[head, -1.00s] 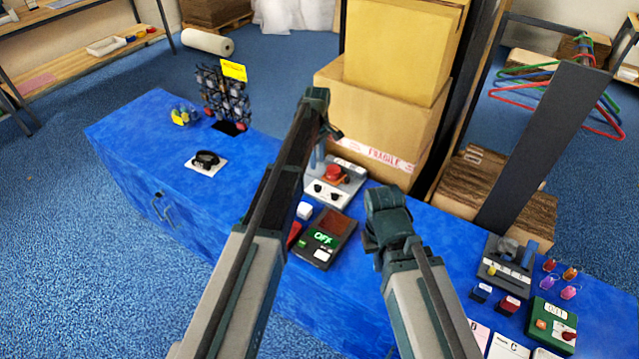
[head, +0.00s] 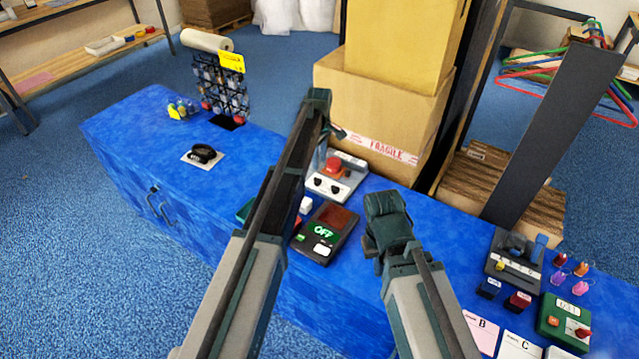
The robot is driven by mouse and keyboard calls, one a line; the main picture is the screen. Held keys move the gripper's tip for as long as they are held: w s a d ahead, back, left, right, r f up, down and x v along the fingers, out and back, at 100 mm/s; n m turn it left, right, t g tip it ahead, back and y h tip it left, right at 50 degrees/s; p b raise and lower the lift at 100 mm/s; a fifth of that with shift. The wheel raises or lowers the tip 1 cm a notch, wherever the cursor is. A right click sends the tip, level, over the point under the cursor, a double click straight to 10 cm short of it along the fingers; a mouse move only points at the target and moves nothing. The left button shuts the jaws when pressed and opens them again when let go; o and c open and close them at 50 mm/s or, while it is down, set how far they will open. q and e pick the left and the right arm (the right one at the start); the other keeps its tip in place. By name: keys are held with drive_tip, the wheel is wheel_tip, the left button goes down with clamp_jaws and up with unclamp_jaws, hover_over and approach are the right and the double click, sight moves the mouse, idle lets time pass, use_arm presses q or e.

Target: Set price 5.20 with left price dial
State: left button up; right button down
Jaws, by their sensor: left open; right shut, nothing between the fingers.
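A grey device (head: 347,187) with a red part on top and two small dark dials on its white front stands on the blue counter, just right of my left forearm. The left dial (head: 319,183) is close to the arm's edge. I cannot read a price on it. My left gripper (head: 338,133) is above and behind the device, open and seen edge-on, with its fingers mostly hidden by the arm.
A black display rack (head: 220,88) and a dark ring-shaped item (head: 203,155) on a white card are at left. A grey lever box (head: 514,262), small tags and a green box (head: 563,322) crowd the right end.

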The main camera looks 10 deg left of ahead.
sight(318, 181)
use_arm(q)
wheel_tip(318, 181, down, 8)
drive_tip(key=b, duration=0.7)
use_arm(e)
wheel_tip(318, 181, down, 8)
drive_tip(key=shift+f, duration=0.1)
use_arm(q)
clamp_jaws()
